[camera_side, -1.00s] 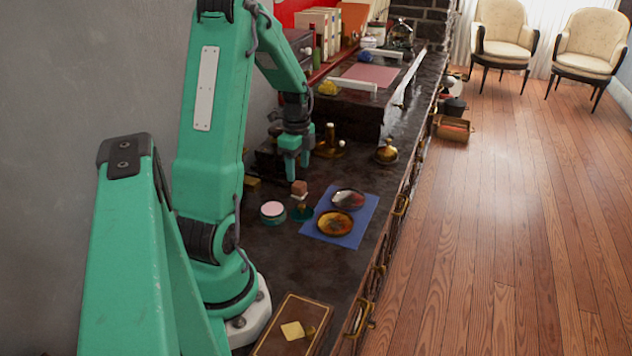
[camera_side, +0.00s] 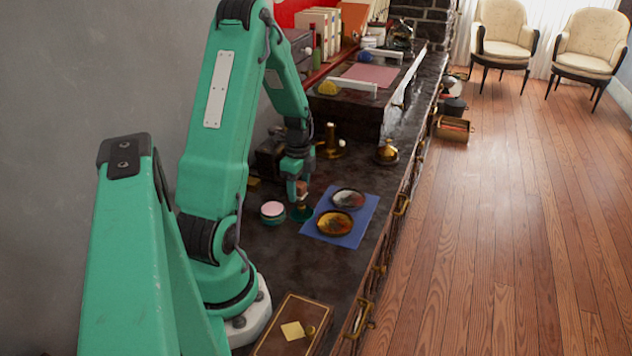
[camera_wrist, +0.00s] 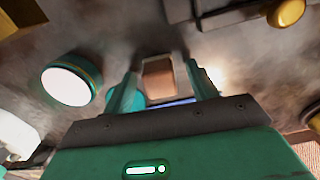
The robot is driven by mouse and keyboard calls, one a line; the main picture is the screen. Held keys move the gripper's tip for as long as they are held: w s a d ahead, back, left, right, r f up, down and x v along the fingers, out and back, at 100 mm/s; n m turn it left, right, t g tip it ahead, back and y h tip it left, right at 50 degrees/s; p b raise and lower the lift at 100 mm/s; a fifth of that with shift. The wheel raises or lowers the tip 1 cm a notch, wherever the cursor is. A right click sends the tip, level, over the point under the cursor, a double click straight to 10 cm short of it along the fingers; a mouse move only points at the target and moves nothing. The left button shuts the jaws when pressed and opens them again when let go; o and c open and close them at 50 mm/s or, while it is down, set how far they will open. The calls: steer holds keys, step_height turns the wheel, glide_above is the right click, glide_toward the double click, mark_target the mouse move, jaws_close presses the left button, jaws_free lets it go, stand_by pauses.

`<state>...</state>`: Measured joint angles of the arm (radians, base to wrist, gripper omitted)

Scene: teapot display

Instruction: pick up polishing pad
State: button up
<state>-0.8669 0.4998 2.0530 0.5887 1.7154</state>
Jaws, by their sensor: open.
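The likely polishing pad is a small brown block (camera_side: 302,188), set on top of a small dark-green stand (camera_side: 301,213) on the dark counter. My gripper (camera_side: 297,185) is down at the block, its fingers pointing downward. In the wrist view the brown block (camera_wrist: 158,79) shows between the two green fingers of the open gripper (camera_wrist: 161,70). I cannot tell whether either finger touches it. Part of the block is hidden by the fingers in the side view.
A round green tin with a pale pink top (camera_side: 272,210) stands just left of the stand. A blue cloth (camera_side: 352,236) with two round dishes (camera_side: 335,223) lies to the right. A brass bell-shaped piece (camera_side: 386,154) stands farther back. A brown box (camera_side: 290,328) is at the front.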

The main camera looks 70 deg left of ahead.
mark_target(301, 185)
steer(key=shift+f, duration=0.15)
steer(key=shift+c, duration=0.5)
steer(key=c, duration=1)
steer(key=shift+o, duration=0.2)
steer(key=shift+r, duration=0.8)
steer(key=r, duration=0.3)
steer(key=shift+w+d, duration=0.15)
steer(key=shift+d, duration=0.25)
steer(key=w+d+r, duration=0.3)
steer(key=d+r, duration=0.3)
steer(key=d, duration=0.4)
steer(key=shift+w+d+r, duration=0.15)
steer(key=shift+w+r, duration=0.05)
